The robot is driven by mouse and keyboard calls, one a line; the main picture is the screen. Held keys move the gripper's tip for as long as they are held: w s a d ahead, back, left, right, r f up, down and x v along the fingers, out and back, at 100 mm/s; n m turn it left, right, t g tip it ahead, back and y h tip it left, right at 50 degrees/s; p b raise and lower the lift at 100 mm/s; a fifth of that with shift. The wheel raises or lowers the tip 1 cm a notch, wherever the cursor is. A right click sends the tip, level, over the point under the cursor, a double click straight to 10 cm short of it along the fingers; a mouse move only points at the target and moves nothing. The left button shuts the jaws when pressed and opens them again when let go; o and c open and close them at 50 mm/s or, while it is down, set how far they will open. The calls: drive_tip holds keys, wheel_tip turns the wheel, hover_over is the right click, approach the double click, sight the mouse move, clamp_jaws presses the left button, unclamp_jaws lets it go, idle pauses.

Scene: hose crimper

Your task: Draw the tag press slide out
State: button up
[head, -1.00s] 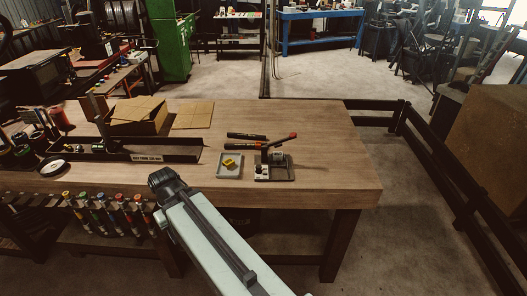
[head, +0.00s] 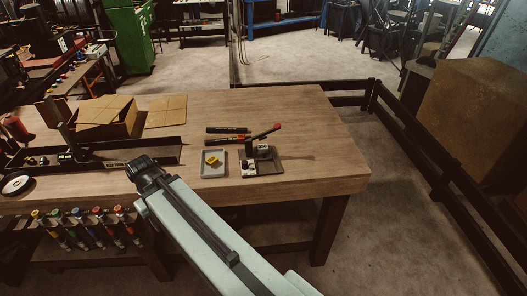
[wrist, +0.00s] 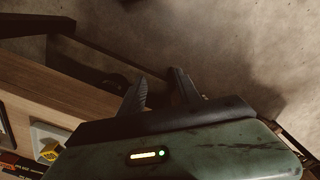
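The tag press (head: 265,168) is a small dark device on a flat base, with a red-tipped lever, near the right end of the wooden bench. A pale block (head: 248,168) sits at its left side; I cannot tell whether this is the slide. My arm reaches up and left in the head view, its black end in front of the bench's front edge, left of the press. In the wrist view my gripper (wrist: 158,92) is open and empty, its fingers apart over the floor beside the bench edge. The press is not clearly visible there.
A grey tray (head: 213,170) with a yellow item (head: 212,160) lies left of the press; it also shows in the wrist view (wrist: 38,132). Dark-handled tools (head: 228,130) lie behind. A cardboard box (head: 104,115) stands farther left. The bench right of the press is clear.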

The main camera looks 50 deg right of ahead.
drive_tip(key=w+d+r+t+p, duration=0.1)
drive_tip(key=w+d+r+p, duration=0.15)
drive_tip(key=d, duration=1.05)
drive_tip(key=m+t+h+p, duration=0.1)
drive_tip(key=m+t+p, duration=0.2)
drive_tip(key=p, duration=0.2)
approach(265, 153)
drive_tip(key=shift+w+a+f, duration=0.1)
drive_tip(key=shift+a+f, duration=0.05)
drive_tip(key=shift+b+x, duration=3.65)
drive_tip(key=shift+x, duration=0.3)
drive_tip(key=shift+w, duration=0.1)
clamp_jaws()
